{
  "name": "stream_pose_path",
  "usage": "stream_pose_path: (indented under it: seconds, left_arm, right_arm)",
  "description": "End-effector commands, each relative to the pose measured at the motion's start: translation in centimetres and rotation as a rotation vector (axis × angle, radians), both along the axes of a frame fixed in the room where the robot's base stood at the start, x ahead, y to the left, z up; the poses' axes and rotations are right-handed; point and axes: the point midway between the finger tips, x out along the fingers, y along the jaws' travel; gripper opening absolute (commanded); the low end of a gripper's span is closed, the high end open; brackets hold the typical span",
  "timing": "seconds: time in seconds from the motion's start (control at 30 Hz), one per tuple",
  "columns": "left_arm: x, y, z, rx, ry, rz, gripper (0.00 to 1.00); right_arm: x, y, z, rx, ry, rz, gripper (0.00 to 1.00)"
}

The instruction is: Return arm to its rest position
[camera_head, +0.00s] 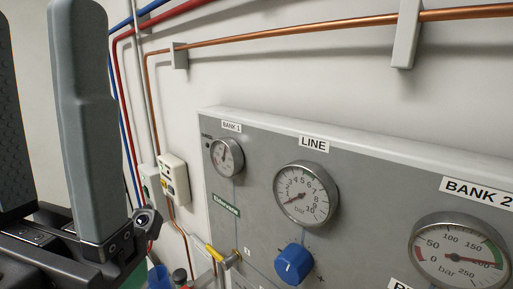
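My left gripper (40,12) is large and close at the left edge of the head view, with its fingers pointing up. One finger is grey and the other shows a dark textured face. A clear gap with nothing in it lies between them, so it is open. Its body is at the bottom left, partly cut off by the frame. It appears in front of the wall, left of the gauge panel (380,185), with no visible contact. My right gripper is not in view.
The panel carries a BANK 1 gauge (227,156), a LINE gauge (305,194), a BANK 2 gauge (459,254), a blue knob (294,264) and a yellow-handled valve (215,253). A copper pipe (300,31) crosses the wall above. A white box (174,179) is beside the panel.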

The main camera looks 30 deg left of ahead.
Motion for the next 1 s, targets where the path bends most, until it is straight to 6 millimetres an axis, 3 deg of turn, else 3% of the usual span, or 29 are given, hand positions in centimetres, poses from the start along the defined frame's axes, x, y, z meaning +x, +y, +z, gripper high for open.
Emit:
stream_pose_path:
  seconds: [0.17,0.27,0.3,0.33,0.7,0.83,1.0]
  left_arm:
    - [5.8,-0.1,-2.4,-0.047,0.377,-0.173,0.60]
    - [9.9,0.4,-5.4,-0.164,0.606,-0.330,0.60]
    - [10.4,0.3,-5.5,-0.209,0.632,-0.421,0.60]
    - [10.2,0.3,-2.4,-0.202,0.624,-0.411,0.60]
    - [10.3,0.2,12.7,-0.197,0.625,-0.406,0.60]
    - [10.3,0.2,15.6,-0.196,0.625,-0.406,0.60]
    - [10.3,0.2,16.0,-0.196,0.625,-0.406,0.60]
  right_arm:
    - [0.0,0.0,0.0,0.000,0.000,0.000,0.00]
    - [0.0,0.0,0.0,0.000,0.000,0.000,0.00]
    - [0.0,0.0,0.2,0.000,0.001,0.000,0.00]
    - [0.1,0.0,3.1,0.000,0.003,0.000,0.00]
    - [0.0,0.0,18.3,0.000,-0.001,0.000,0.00]
    - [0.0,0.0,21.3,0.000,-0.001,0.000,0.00]
    - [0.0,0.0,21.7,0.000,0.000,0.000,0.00]
